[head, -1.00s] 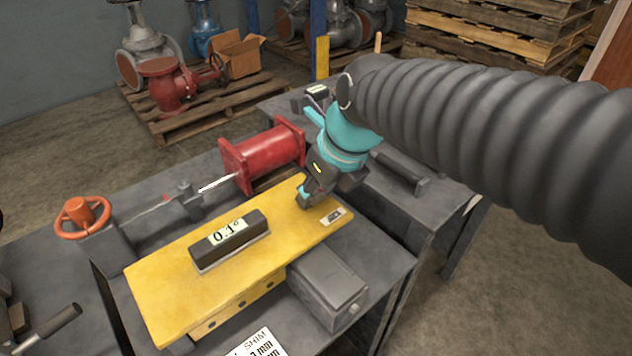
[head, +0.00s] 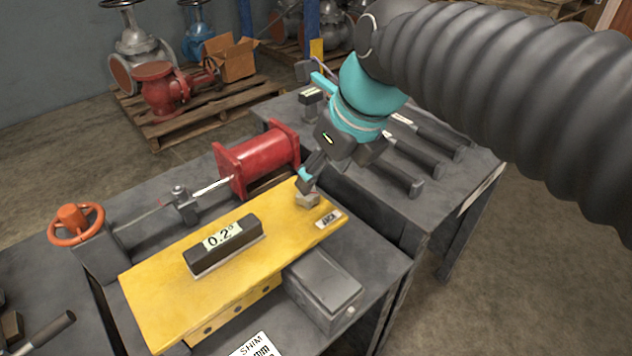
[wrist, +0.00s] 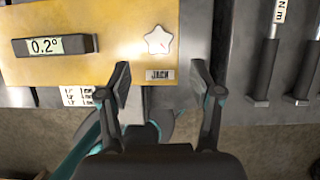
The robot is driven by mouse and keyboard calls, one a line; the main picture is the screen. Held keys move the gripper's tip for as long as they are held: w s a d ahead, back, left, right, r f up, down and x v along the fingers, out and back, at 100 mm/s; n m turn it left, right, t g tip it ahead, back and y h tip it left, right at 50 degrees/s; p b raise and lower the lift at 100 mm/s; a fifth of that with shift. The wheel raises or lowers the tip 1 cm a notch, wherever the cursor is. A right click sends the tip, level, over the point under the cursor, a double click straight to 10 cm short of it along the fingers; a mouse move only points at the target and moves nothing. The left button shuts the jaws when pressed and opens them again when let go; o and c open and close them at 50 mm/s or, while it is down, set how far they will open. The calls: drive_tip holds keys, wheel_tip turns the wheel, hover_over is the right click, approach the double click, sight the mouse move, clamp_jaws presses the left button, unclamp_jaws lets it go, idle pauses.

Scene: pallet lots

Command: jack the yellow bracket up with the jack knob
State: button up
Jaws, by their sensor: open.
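The yellow bracket (head: 160,290) is a broad plate on the bench, and a dark level on it (head: 222,245) reads 0.2°. The jack knob (head: 307,199) is a small pale knob at the plate's far right end, beside a label reading JACK (head: 328,219). In the wrist view the knob (wrist: 158,40) is star-shaped and free of the fingers. My gripper (wrist: 160,80) is open and empty, with its fingers spread wider than the knob and the knob ahead, between their lines. In the head view my gripper (head: 306,180) is just above the knob, partly hiding it.
A red cylinder (head: 262,160) stands behind the bracket, with an orange handwheel (head: 76,225) to the left. A grey box (head: 323,288) sits at the bracket's front right. Dark-handled tools (head: 395,168) lie on the bench at right.

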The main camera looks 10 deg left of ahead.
drive_tip(key=v, duration=0.5)
